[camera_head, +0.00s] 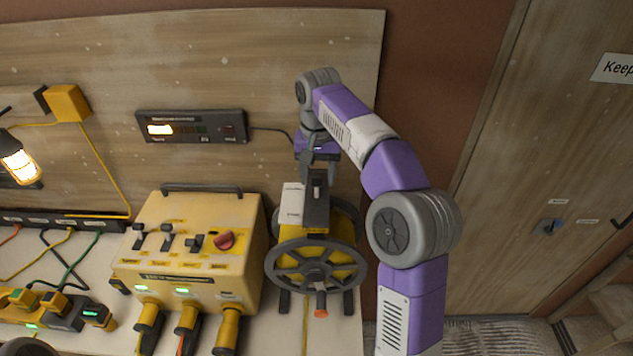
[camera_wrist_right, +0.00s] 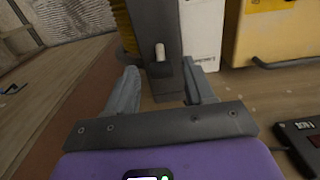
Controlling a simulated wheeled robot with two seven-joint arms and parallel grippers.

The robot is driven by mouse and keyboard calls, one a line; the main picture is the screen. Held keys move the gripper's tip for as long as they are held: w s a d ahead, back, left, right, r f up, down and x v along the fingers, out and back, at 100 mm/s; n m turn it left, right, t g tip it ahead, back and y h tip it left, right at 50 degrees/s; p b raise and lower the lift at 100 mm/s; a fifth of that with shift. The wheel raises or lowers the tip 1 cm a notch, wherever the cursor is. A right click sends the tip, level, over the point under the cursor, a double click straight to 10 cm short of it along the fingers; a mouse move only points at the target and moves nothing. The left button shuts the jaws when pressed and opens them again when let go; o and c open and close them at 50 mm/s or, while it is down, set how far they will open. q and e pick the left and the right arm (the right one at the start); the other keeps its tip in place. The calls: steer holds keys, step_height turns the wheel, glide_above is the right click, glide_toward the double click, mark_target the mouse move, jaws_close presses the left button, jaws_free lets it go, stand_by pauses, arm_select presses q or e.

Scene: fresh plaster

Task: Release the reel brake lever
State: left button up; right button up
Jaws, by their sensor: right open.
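The cable reel stands on the bench, with a yellow drum and a grey spoked handwheel (camera_head: 315,264) facing front. On top of it is an upright dark grey housing (camera_head: 316,212), beside a white labelled box (camera_head: 291,203). A small pale-tipped lever (camera_wrist_right: 160,52) sticks out of the dark housing in the wrist view. My right gripper (camera_head: 318,172) is above and behind the housing, pointing down. Its fingers are apart and empty, one on each side of the lever in the wrist view; I see no clear contact. My left gripper is not in view.
A yellow control box (camera_head: 190,250) with switches, a red knob and plugged cables stands left of the reel. A dark display panel (camera_head: 190,126) is on the wooden back wall. A lit lamp (camera_head: 20,166) and power strips are at far left. A door (camera_head: 560,160) is at right.

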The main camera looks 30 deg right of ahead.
step_height(320, 180, down, 2)
steer(key=shift+w, duration=0.15)
steer(key=shift+c, duration=0.4)
jaws_close()
